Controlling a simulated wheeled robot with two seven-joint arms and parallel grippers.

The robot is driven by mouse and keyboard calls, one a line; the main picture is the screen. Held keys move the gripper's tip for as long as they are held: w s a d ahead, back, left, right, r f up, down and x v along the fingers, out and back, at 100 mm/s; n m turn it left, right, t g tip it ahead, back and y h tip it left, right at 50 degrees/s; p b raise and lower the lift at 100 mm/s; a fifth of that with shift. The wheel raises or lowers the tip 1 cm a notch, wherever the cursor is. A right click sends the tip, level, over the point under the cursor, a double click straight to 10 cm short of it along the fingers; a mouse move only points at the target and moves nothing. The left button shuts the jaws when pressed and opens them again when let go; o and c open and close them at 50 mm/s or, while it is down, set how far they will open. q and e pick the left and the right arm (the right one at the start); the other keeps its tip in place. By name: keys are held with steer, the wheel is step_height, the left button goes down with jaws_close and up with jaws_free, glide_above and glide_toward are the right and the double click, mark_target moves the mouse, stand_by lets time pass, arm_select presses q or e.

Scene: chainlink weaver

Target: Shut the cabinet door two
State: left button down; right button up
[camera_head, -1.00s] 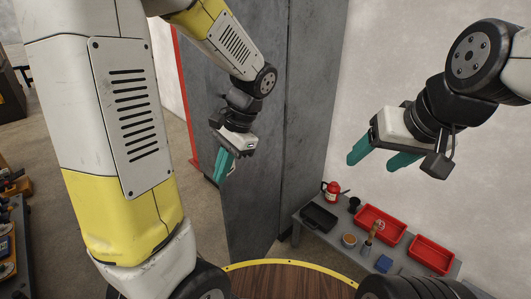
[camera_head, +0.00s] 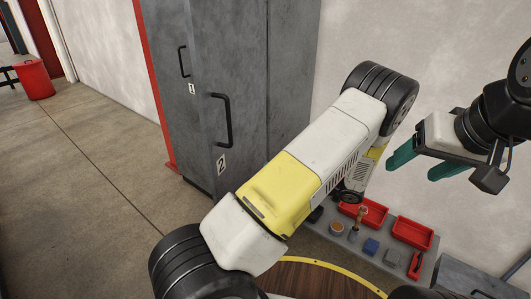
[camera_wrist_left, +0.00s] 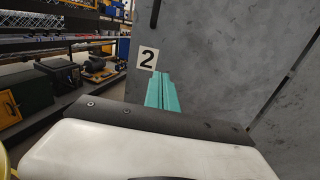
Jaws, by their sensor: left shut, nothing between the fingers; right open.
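Cabinet door two (camera_head: 245,120) is a grey metal panel with a black handle (camera_head: 223,119) and a "2" label (camera_head: 221,163). It stands beside door one (camera_head: 182,95) and looks flush or nearly so; I cannot tell whether a small gap is left. The left wrist view shows door two (camera_wrist_left: 215,65) close in front, with its label (camera_wrist_left: 147,58). My left gripper (camera_wrist_left: 162,92) is shut and empty, its teal fingers near the door face; contact is unclear. In the head view my left arm hides it. My right gripper (camera_head: 418,165) is open and empty, away from the cabinet.
A grey bench (camera_head: 375,262) with red trays (camera_head: 412,232), a blue block (camera_head: 371,246) and small items stands right of the cabinet. A red bin (camera_head: 34,80) is far left. The floor before the cabinet is clear. Shelving (camera_wrist_left: 60,48) shows in the wrist view.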

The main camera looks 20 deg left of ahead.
mark_target(225, 157)
arm_select(q)
steer(key=a, duration=0.9)
steer(key=w+a, duration=0.1)
steer(key=a, duration=0.3)
steer(key=shift+a, duration=0.3)
steer(key=shift+a, duration=0.1)
